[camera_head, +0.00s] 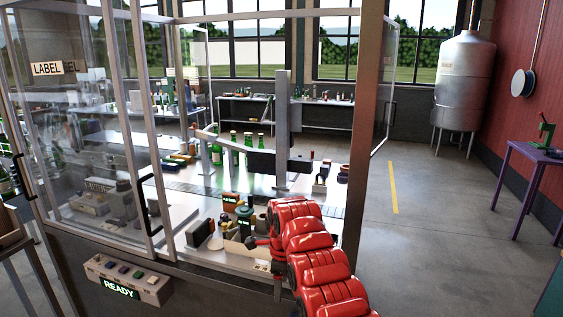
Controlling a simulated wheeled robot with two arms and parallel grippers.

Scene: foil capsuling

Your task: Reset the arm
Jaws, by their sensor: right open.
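My red right arm comes in from the bottom and reaches through the open front of the glazed machine cell. My right gripper (258,242) is the small dark end of that arm, over the near edge of the machine bed, and it is open. A capsuling unit with a green display (229,198) stands just behind and left of it. It cannot be made out whether the gripper touches anything. Several green bottles (234,151) stand upright farther back on the line. My left gripper is not in view.
The cell's metal post (363,130) rises close to the right of my arm. A control box reading READY (128,280) hangs on the cell front. A glazed door (388,85) stands open at right. The floor (440,215) on the right is clear, before a purple table (530,155).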

